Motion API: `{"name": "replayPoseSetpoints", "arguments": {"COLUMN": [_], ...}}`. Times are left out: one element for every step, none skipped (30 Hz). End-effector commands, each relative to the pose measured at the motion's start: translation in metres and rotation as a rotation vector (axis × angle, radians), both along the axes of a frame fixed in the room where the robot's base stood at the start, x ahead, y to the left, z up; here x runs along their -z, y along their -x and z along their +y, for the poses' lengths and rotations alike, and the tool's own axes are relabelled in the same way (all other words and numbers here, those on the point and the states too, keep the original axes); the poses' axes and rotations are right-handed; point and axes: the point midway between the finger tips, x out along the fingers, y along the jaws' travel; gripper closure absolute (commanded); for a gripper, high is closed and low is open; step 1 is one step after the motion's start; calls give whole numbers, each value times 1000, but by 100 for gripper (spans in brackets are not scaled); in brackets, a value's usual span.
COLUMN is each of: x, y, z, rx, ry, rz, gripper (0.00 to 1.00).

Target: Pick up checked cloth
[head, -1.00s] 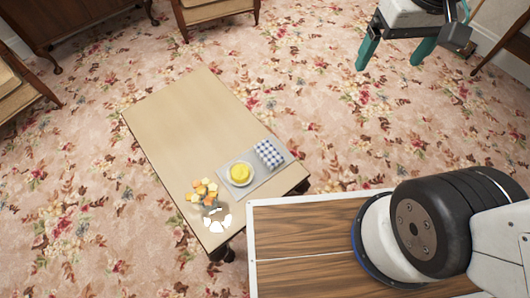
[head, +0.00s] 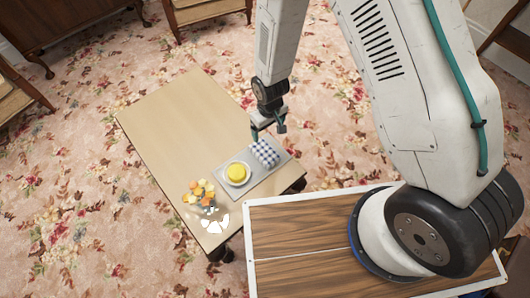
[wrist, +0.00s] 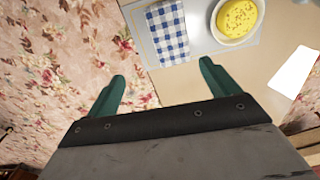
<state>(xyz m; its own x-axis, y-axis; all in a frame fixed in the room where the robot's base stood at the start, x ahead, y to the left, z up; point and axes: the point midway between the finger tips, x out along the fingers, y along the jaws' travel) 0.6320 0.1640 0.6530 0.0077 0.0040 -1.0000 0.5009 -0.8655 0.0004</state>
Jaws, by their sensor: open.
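The blue-and-white checked cloth (head: 264,153) lies folded on a grey tray (head: 236,190) at the right end of the low wooden table. It also shows in the wrist view (wrist: 168,32), ahead of the fingers. My gripper (head: 267,132) is above the table's right edge, close to the cloth's far side in the head view. In the wrist view my gripper (wrist: 162,82) has its two green fingers spread wide with nothing between them. The cloth is apart from both fingertips there.
A white bowl of yellow food (head: 237,173) sits beside the cloth on the tray. A vase of orange and yellow flowers (head: 200,193) stands near the table's front corner. The far part of the wooden table (head: 180,115) is bare. Floral carpet surrounds it.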

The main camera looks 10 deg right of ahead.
Motion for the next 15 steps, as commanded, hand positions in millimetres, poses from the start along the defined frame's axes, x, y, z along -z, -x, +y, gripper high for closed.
{"name": "replayPoseSetpoints", "arguments": {"x": [20, 28, 37, 42, 47, 52, 55, 58, 63, 66, 70, 74, 77, 80, 85], "y": [8, 10, 13, 15, 17, 19, 20, 20, 21, 21, 21, 21, 21, 21, 21], "z": [3, 4, 6, 7, 7, 8, 8, 8, 8, 8, 9, 9, 9, 9, 9], "rx": [-15, -21, -29, -34, -38, -41, -43, -45, -46, -46, -46, -46, -46, -45, -45], "ry": [4, 5, 4, 5, 5, 5, 4, 4, 5, 5, 4, 4, 4, 4, 4], "rz": [9, 10, 9, 10, 10, 10, 9, 10, 11, 11, 10, 10, 10, 10, 10], "gripper": [13, 13, 13, 13, 13, 13, 13, 13, 13, 13, 13, 13, 13, 13, 13]}}
